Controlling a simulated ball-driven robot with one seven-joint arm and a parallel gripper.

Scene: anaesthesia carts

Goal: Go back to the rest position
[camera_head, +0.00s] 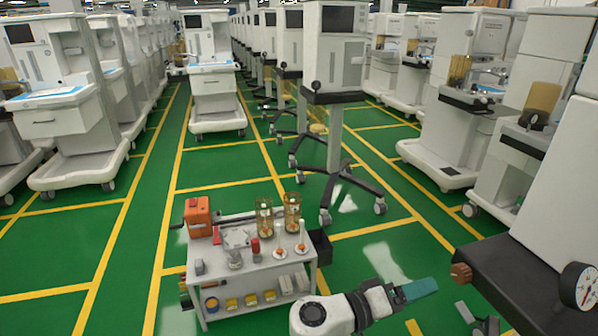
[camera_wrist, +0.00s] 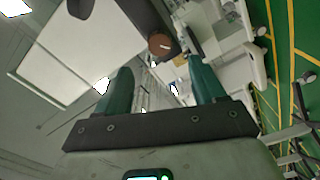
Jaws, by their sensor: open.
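My gripper (camera_head: 418,289) is at the lower right of the head view, stretched out sideways on my white arm, with its teal fingers pointing right. In the wrist view the two teal fingers of my gripper (camera_wrist: 158,66) stand apart with nothing between them. The near machine at the right has a brown knob (camera_head: 461,272) on its dark front edge. The knob also shows beyond the fingertips in the wrist view (camera_wrist: 160,43). The gap between fingertips and knob is hard to judge, but no contact shows.
A pressure gauge (camera_head: 578,286) sits on the near machine (camera_head: 555,195). A low grey cart (camera_head: 238,285) left of my arm carries an orange box (camera_head: 198,217), amber canisters and small items. A wheeled monitor stand (camera_head: 335,140) is behind it.

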